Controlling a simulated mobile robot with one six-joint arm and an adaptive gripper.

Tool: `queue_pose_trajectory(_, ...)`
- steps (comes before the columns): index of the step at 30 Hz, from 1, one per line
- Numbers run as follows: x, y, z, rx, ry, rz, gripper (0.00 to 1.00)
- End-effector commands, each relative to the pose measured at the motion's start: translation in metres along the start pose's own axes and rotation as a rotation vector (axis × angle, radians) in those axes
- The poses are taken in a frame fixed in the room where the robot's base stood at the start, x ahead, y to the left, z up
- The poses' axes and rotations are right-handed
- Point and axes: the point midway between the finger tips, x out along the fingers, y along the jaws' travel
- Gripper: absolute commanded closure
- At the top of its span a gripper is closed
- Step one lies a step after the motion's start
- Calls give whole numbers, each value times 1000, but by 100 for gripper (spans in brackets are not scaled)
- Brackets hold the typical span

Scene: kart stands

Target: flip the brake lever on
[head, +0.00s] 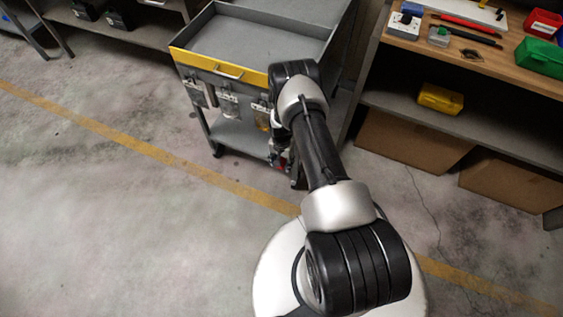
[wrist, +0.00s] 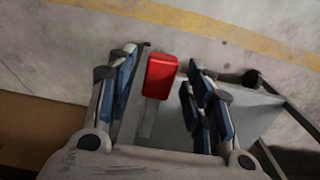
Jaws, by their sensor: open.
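The brake lever (wrist: 161,76) shows in the wrist view as a red, rounded block on a grey bar. It lies between the blue-padded fingers of my gripper (wrist: 161,61), which are open, with a visible gap on the right and a narrower one on the left. I cannot tell whether either finger touches it. In the head view, a small bit of red shows low at the cart's corner, mostly hidden by my arm. The grey cart (head: 213,67) has a yellow front edge. My gripper (head: 280,158) is beside its near right corner, partly hidden.
The floor at left is open, crossed by a yellow line (head: 130,142).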

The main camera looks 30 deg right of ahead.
Motion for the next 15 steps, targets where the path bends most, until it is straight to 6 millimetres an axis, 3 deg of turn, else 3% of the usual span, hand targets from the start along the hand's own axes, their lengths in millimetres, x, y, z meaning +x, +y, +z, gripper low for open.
queue_pose_trajectory(4,0,0,0,0,0,0,53)
queue_pose_trajectory(15,0,0,0,0,0,0,78)
